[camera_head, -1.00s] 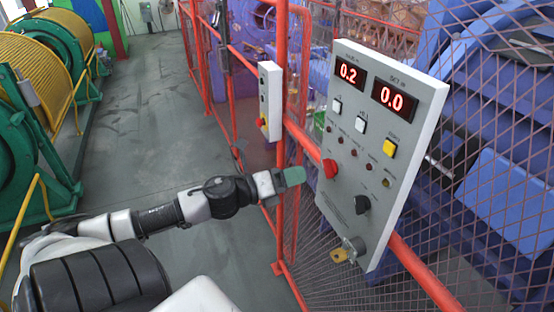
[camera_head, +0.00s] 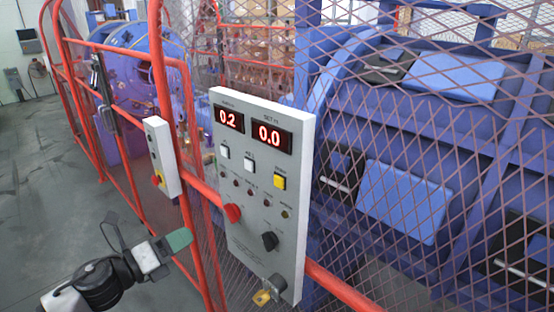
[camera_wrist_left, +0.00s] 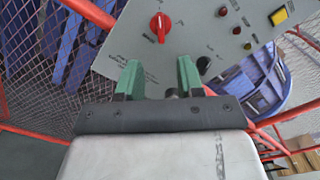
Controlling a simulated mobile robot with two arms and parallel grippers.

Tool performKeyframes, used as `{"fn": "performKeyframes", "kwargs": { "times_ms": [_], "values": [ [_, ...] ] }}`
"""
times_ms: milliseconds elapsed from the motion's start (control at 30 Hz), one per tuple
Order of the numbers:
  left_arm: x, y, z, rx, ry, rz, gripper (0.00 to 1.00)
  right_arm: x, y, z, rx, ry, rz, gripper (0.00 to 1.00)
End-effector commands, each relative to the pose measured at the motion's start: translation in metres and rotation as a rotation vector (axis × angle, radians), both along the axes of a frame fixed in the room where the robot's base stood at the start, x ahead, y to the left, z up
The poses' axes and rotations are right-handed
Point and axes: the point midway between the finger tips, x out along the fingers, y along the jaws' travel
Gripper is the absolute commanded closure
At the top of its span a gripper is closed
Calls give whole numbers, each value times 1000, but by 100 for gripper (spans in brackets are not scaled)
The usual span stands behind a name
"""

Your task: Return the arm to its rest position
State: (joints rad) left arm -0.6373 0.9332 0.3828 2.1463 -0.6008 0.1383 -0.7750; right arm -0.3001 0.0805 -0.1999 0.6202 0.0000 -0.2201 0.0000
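My left gripper (camera_head: 178,241) comes in from the lower left in the head view, in front of and to the left of the grey control panel (camera_head: 238,252). In the left wrist view its two green fingers (camera_wrist_left: 158,80) stand apart with nothing between them. The panel's red knob (camera_wrist_left: 160,24) lies beyond the fingertips, apart from them. The knob also shows in the head view (camera_head: 232,212), with a black knob (camera_head: 270,240) below it. The displays read 0.2 and 0.0. My right gripper is in neither view.
The panel hangs on a red rail (camera_head: 340,288) of a mesh fence with blue machinery (camera_head: 405,200) behind. A smaller switch box (camera_head: 161,157) with a red and yellow button is fixed to the fence at left. Grey floor (camera_head: 50,190) lies open at far left.

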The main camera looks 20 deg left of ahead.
Motion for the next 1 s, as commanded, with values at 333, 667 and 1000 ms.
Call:
{"fn": "performKeyframes", "kwargs": {
  "times_ms": [333,667,1000],
  "values": [
    [3,57,-78,-223,155,207,63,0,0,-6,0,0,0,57],
    [-60,119,-312,-811,531,716,63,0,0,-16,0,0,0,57],
    [-187,39,-524,-1297,887,1209,63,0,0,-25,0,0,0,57]
  ]
}}
